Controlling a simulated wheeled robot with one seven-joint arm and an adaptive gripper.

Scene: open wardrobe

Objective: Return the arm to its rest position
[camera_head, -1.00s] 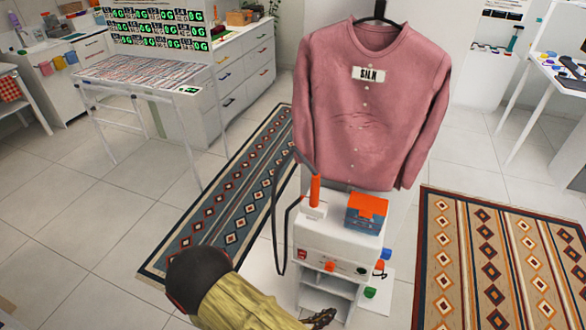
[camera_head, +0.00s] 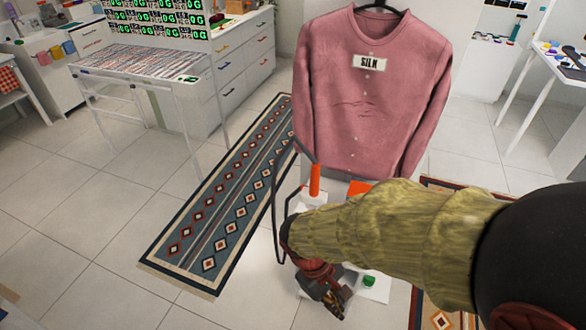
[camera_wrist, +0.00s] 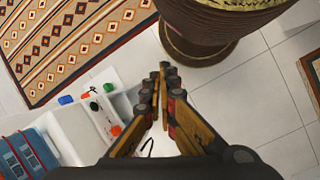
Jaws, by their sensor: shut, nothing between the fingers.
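My gripper (camera_head: 335,298) shows in the head view at the end of my sleeved arm, which comes in from the right. It hangs in front of the white steamer unit (camera_head: 312,203), hiding most of it. In the wrist view my gripper (camera_wrist: 163,95) has its fingertips together with nothing between them. The steamer unit (camera_wrist: 72,125) lies to the left of the fingers there, apart from them as far as I can tell.
A pink shirt (camera_head: 372,90) labelled SILK hangs behind the steamer. An orange handle (camera_head: 314,180) stands on the unit. A patterned blue rug (camera_head: 225,215) lies to the left and a tan rug (camera_wrist: 75,40) on the other side. Bare tile floor (camera_head: 70,215) is open at left.

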